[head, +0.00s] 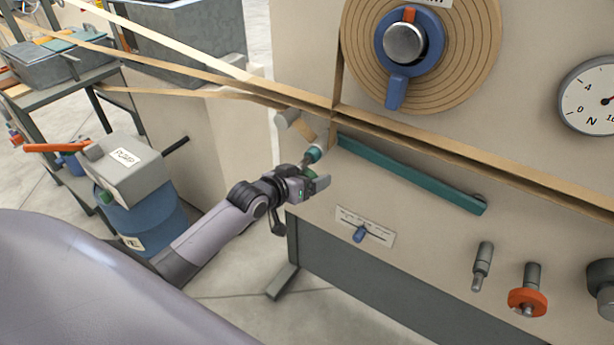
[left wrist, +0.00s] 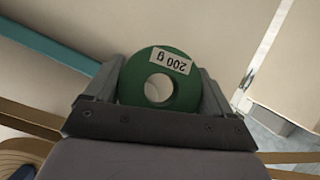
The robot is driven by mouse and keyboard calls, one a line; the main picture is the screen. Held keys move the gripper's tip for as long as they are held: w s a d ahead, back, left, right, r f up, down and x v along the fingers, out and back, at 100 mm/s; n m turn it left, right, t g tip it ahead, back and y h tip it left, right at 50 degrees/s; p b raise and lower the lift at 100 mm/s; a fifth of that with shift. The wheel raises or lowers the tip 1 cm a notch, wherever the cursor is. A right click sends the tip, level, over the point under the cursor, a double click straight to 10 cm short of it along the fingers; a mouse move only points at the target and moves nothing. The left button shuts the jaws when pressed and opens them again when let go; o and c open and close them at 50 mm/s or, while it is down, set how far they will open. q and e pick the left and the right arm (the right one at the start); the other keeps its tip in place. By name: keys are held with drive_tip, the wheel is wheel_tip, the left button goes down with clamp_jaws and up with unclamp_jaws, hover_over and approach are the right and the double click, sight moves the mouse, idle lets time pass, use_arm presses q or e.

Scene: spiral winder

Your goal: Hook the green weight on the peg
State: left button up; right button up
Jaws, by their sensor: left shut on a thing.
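The green weight (left wrist: 133,78) is a round disc with a hole through its middle and a white "200 g" label, upside down in the left wrist view. My left gripper (head: 308,184) is shut on it, with one finger on each side of the disc. In the head view the weight is mostly hidden by the fingers. The gripper is in front of the machine panel's left edge, below the teal roller. A bare grey peg (head: 483,262) sticks out of the panel at the lower right, well to the right of the gripper. My right gripper is not in view.
A teal bar (head: 415,178) slopes across the panel (head: 300,60), with brown strips above it. A blue slider (head: 360,234) is below. An orange-red knob-like part (head: 527,302) is right of the peg. A blue drum (head: 147,222) with a grey pump stands left of my arm.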

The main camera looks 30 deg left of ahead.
use_arm(q)
drive_tip(key=s+a+r+p, duration=0.1)
drive_tip(key=s+p, duration=0.6)
drive_tip(key=s, duration=0.9)
drive_tip(key=shift+s+a, duration=0.2)
drive_tip(key=shift+s, duration=0.05)
drive_tip(key=shift+d, duration=0.1)
idle(0.7)
